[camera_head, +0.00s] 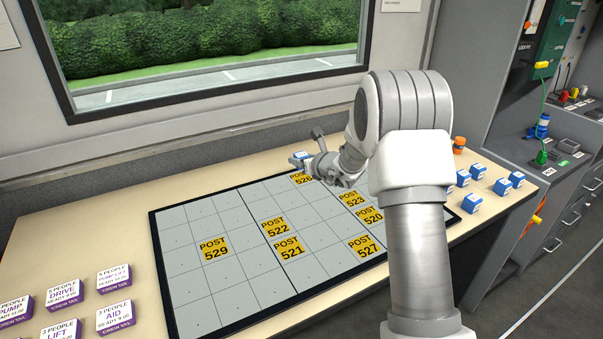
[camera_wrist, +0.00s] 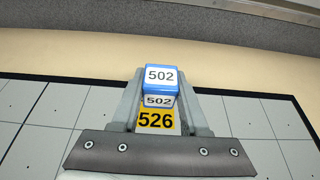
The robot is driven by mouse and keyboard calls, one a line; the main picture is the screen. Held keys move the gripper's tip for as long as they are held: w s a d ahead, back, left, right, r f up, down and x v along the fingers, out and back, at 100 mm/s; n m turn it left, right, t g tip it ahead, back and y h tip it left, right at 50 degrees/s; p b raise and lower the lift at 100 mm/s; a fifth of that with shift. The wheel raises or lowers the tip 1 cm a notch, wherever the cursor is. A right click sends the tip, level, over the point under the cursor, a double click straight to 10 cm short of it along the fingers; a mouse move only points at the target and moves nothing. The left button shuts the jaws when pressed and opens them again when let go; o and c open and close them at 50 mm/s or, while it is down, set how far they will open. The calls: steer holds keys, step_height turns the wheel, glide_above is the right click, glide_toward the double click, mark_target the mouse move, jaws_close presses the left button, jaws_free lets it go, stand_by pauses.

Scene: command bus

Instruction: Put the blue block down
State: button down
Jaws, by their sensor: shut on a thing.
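The blue block (camera_wrist: 160,88) carries white labels reading 502 and shows between the fingers of my gripper (camera_wrist: 160,95) in the wrist view. My gripper is shut on it. In the head view my gripper (camera_head: 303,160) is at the far edge of the gridded board (camera_head: 200,290), partly hidden by my arm. The yellow 526 tile (camera_wrist: 156,120) lies just below the block in the wrist view. I cannot tell whether the block touches the board.
Other yellow POST tiles, such as 529 (camera_head: 214,248) and 521 (camera_head: 289,248), lie on the board. Purple-edged blocks (camera_head: 115,278) stand at the left. Several blue blocks (camera_head: 503,187) and an orange-topped item (camera_head: 459,145) stand at the right. The table behind the board (camera_wrist: 230,75) is clear.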

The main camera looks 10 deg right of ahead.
mark_target(302, 177)
steer(key=shift+f+b, duration=0.4)
steer(key=shift+f, duration=1.4)
steer(key=shift+f+b, duration=0.25)
steer(key=shift+b, duration=0.05)
steer(key=shift+c, duration=2.1)
jaws_free()
steer(key=shift+r, duration=0.1)
